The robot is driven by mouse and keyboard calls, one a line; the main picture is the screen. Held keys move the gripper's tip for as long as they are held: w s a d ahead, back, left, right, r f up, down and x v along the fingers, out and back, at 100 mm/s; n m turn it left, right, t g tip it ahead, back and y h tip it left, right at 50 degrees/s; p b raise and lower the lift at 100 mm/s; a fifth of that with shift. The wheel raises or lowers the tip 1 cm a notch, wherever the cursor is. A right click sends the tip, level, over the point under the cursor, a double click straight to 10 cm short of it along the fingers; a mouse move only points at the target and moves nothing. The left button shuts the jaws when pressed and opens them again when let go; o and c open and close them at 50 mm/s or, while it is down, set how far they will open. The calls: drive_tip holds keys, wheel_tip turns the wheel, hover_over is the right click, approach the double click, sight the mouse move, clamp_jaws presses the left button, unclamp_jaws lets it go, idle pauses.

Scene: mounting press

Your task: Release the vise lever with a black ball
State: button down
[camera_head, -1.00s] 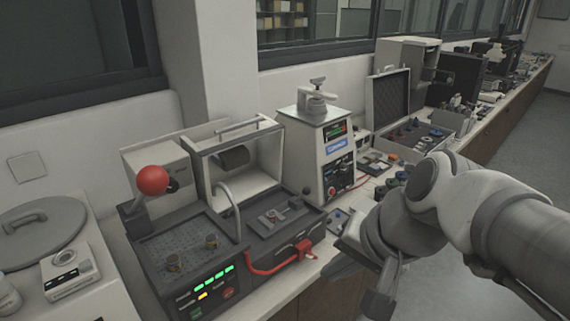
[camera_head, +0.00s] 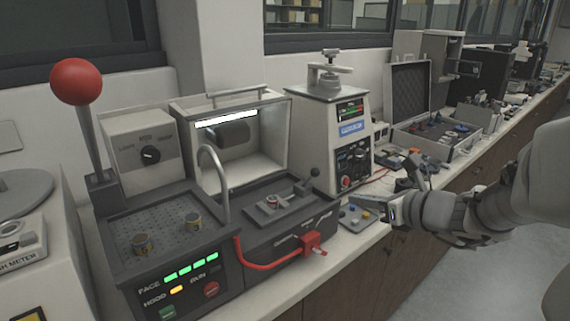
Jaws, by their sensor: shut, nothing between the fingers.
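The vise lever's black ball (camera_head: 315,172) stands on a short stalk at the right of the dark vise bed, in the head view. The vise (camera_head: 276,203) holds a small light-coloured piece, seen from above; how tight it is cannot be told. My gripper (camera_head: 413,167) is to the right of the black ball, apart from it, over the bench's front side. Its fingers are shut and empty.
A tall lever with a red ball (camera_head: 76,82) rises at the left of the press. A curved grey pipe (camera_head: 213,160), a red handle (camera_head: 311,242) and a lit hood (camera_head: 228,150) surround the vise. A white instrument (camera_head: 335,130) stands behind it.

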drive_tip(key=shift+w+d+f+m, duration=0.2)
drive_tip(key=shift+w+d+m, duration=0.1)
drive_tip(key=shift+d+m, duration=0.15)
drive_tip(key=shift+a, duration=0.1)
drive_tip(key=b, duration=0.2)
approach(309, 178)
wheel_tip(309, 178, down, 2)
drive_tip(key=w, duration=0.2)
drive_tip(key=shift+w+a+r, duration=0.2)
drive_tip(key=shift+w+a, duration=0.3)
drive_tip(key=shift+a, duration=0.1)
drive_tip(key=shift+r+p, duration=0.1)
drive_tip(key=shift+p, duration=0.3)
drive_tip(key=shift+r+p, duration=0.25)
drive_tip(key=shift+p, duration=0.45)
drive_tip(key=shift+w+a, duration=0.1)
